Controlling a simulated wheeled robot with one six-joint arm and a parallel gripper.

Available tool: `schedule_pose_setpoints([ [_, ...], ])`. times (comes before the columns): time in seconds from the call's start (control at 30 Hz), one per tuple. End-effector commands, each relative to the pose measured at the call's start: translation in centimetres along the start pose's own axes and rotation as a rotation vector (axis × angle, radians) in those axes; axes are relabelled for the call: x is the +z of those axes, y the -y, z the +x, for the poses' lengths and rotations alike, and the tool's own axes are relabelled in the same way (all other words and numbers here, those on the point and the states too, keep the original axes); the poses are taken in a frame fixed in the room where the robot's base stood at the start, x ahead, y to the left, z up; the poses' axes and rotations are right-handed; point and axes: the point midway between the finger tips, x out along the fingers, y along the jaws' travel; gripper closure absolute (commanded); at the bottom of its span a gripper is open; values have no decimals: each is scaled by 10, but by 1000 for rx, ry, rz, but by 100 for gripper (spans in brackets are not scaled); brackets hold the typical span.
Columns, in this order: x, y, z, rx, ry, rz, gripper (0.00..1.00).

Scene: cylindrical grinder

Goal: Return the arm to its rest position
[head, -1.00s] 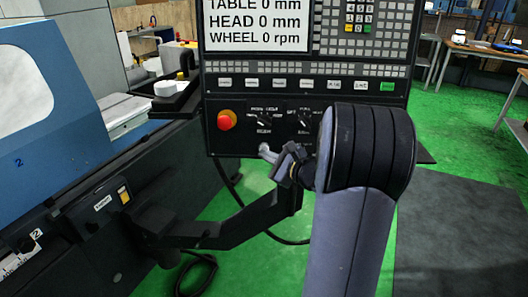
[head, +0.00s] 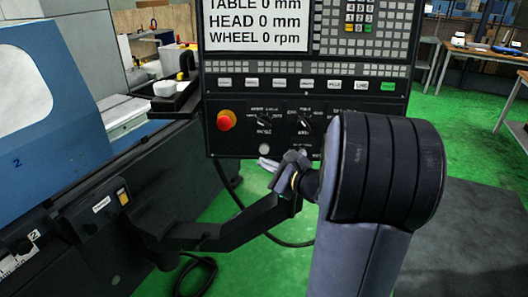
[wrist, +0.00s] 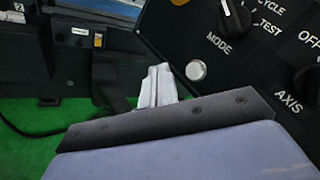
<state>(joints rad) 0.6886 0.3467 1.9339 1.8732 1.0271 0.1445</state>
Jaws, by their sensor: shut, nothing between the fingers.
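My gripper (head: 267,164) is in front of the lower edge of the black control panel (head: 232,170), below the selector knobs, and looks apart from it. In the wrist view its two pale fingers (wrist: 158,85) are together with nothing between them. My arm's thick dark joint hides the lower right part of the panel in the head view.
The panel carries a red emergency button (head: 226,120), two selector knobs and a white button (head: 264,149). A dark support arm (head: 235,225) runs below it to the blue grinder (head: 75,105) at left. Green floor is open at right, with a workbench (head: 470,50) behind.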

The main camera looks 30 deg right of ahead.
Motion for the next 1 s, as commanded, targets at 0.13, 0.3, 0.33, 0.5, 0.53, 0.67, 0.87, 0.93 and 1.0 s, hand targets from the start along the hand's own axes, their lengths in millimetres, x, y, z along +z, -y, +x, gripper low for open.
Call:
schedule_pose_setpoints([
  [0.13,0,0,0,0,0,0,100],
  [0.3,0,0,0,0,0,0,100],
  [0.33,0,0,0,0,0,0,100],
  [0.5,0,1,1,0,1,0,100],
  [0.53,-1,2,2,0,1,0,100],
  [0.67,-5,6,8,2,0,1,100],
  [0.87,-6,14,14,2,0,3,100],
  [0.93,-5,12,12,3,0,3,100],
  [1.0,-3,11,10,2,0,3,100],
])
